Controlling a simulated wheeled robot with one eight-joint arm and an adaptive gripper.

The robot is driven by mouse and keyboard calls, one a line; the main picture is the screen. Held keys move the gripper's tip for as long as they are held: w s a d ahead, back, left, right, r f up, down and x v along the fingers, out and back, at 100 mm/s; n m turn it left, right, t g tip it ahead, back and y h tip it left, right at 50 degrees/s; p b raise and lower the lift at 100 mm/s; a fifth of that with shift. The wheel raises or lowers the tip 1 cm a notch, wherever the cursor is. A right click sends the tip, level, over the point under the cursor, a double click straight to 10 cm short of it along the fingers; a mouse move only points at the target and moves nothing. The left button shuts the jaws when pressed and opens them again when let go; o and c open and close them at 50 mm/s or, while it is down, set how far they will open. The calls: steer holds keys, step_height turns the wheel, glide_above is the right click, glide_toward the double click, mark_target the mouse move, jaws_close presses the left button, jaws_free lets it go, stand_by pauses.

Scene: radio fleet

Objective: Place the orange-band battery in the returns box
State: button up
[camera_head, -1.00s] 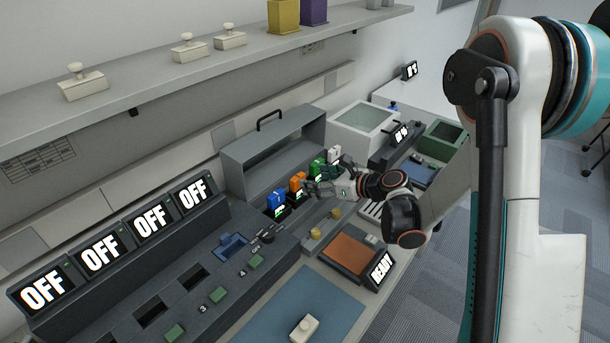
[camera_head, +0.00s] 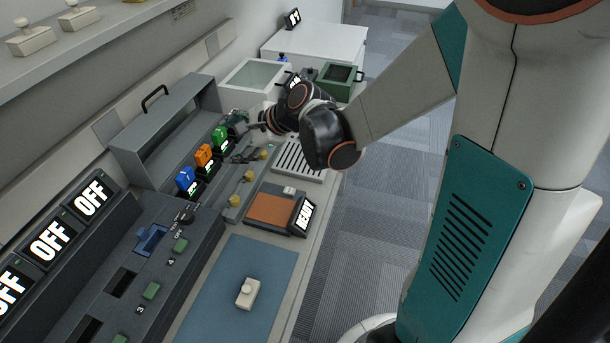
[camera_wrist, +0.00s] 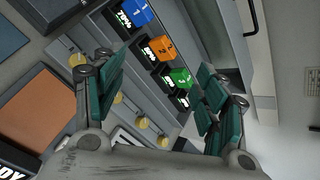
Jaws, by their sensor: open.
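The orange-band battery (camera_head: 203,155) stands in a charging row between a blue battery (camera_head: 185,178) and a green battery (camera_head: 220,135). The wrist view also shows the orange battery (camera_wrist: 159,49), beyond my fingers and apart from them. My gripper (camera_head: 243,141) is at the right end of the row, beside the green battery. In the wrist view my gripper (camera_wrist: 160,85) is open and empty, with the green battery (camera_wrist: 179,78) seen between its fingers. A green open-topped box (camera_head: 339,80) stands at the back right; I cannot tell whether it is the returns box.
A grey handled housing (camera_head: 165,125) stands behind the batteries. Yellow knobs (camera_head: 249,175) line the front of the row. An orange pad with a READY display (camera_head: 302,216) and a blue mat (camera_head: 225,285) lie nearer. A pale glass-topped box (camera_head: 252,76) stands beyond my gripper.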

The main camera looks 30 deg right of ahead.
steer(key=s+d+r+n+h, duration=0.2)
steer(key=s+n, duration=0.4)
steer(key=s, duration=0.1)
steer(key=s+d+r+n+h, duration=0.1)
steer(key=s+d+n+h, duration=0.1)
steer(key=s+n, duration=0.4)
steer(key=s+d+r+n+g+h, duration=0.1)
steer(key=s+d+r+n+h, duration=0.1)
steer(key=s+n, duration=0.4)
steer(key=s+d, duration=0.1)
steer(key=s, duration=0.3)
steer(key=shift+r+h, duration=0.35)
steer(key=shift+h, duration=0.05)
